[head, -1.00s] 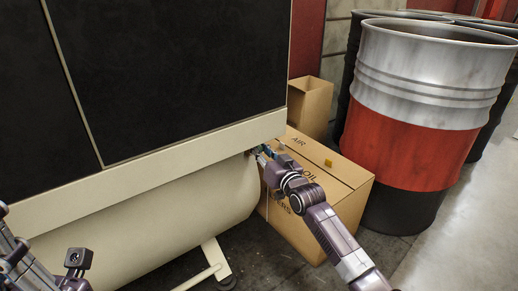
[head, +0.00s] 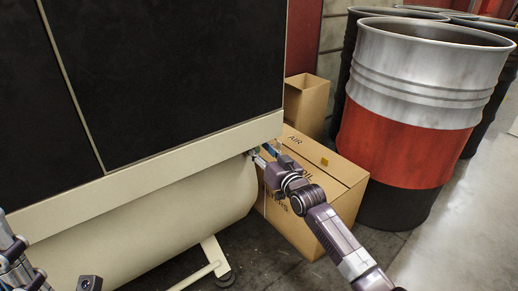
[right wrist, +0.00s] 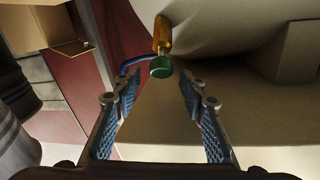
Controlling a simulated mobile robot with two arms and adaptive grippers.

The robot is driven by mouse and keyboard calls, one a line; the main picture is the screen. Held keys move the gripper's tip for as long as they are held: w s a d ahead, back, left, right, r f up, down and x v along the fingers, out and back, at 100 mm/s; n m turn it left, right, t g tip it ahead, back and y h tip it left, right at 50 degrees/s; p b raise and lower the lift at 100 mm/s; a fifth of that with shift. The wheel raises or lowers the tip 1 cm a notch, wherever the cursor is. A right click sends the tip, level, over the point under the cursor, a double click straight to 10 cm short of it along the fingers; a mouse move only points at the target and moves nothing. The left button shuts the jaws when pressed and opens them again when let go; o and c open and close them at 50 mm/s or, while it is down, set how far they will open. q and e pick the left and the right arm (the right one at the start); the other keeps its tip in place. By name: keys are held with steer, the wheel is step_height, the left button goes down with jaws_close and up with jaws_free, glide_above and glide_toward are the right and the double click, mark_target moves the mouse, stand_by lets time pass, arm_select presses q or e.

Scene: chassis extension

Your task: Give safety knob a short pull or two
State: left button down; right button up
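The safety knob (right wrist: 161,67) is a small green cap on the end of a brass valve stem (right wrist: 162,35) in the right wrist view. The stem comes out of the beige tank (head: 150,215). My right gripper (right wrist: 160,82) is open, its two blue-padded fingers on either side of the line to the knob. The knob sits just past the fingertips, with gaps to both sides. In the head view my right gripper (head: 263,155) is at the tank's right end and the knob is too small to make out. My left arm shows at the lower left; its fingers are out of frame.
A cardboard box (head: 345,172) stands on the floor behind my right arm, with an open box (head: 305,102) behind it. A beige frame rail (head: 150,170) runs above the tank. A blue hose (right wrist: 132,63) passes near the knob.

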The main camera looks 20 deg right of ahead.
steer(key=s+d, duration=0.2)
steer(key=s, duration=0.9)
steer(key=shift+s, duration=0.35)
steer(key=shift+d, duration=0.1)
